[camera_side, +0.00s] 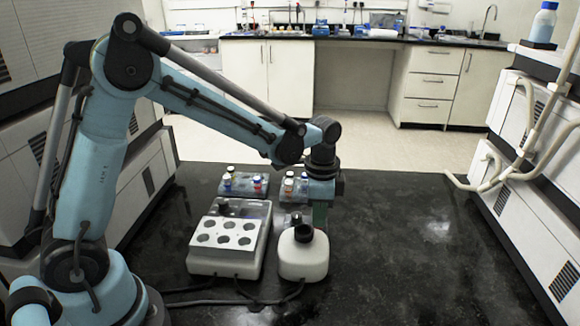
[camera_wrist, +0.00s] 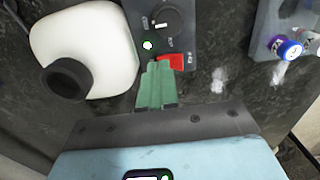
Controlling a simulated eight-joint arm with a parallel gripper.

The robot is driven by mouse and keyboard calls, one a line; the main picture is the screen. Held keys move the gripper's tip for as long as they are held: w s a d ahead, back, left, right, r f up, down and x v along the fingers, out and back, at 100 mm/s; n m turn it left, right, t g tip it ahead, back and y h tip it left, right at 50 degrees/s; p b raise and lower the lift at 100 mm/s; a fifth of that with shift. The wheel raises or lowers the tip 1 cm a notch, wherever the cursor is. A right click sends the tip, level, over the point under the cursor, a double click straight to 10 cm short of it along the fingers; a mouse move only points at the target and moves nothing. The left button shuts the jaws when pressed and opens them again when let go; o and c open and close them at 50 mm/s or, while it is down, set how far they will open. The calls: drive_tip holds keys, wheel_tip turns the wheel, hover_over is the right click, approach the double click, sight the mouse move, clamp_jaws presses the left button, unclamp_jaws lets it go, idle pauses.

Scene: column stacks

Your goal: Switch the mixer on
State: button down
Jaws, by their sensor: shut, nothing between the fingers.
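The mixer is a white rounded body (camera_side: 303,260) with a black cup on top (camera_side: 303,233); its white body (camera_wrist: 95,45) and black cup (camera_wrist: 66,78) fill the left of the wrist view. Beside it in the wrist view is a dark grey control panel (camera_wrist: 186,25) with a round knob (camera_wrist: 168,20), a bright spot with a green tint (camera_wrist: 148,45) and a red switch (camera_wrist: 173,61). My gripper (camera_wrist: 158,67) is shut and empty, its green fingertips over the panel's near end, close beside the red switch. Contact cannot be told. In the side view, my gripper (camera_side: 320,215) points down behind the mixer.
A white block with several round wells (camera_side: 226,235) stands left of the mixer. Two racks with capped vials, one left (camera_side: 243,186) and one right (camera_side: 290,192), stand behind. Cables lie at the front. The dark bench (camera_side: 420,240) is clear on the right.

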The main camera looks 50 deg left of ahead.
drive_tip(key=shift+r, duration=2.3)
drive_tip(key=shift+s+r, duration=0.2)
drive_tip(key=s+a+r+n+t, duration=0.1)
drive_tip(key=s+r+n+t, duration=0.1)
drive_tip(key=s, duration=0.4)
drive_tip(key=s+a+r+n+t, duration=0.2)
drive_tip(key=s+n+t, duration=0.3)
drive_tip(key=s+n, duration=0.1)
drive_tip(key=shift+s+a+r+n, duration=0.15)
drive_tip(key=shift+s+r+n, duration=0.05)
drive_tip(key=shift+n, duration=0.3)
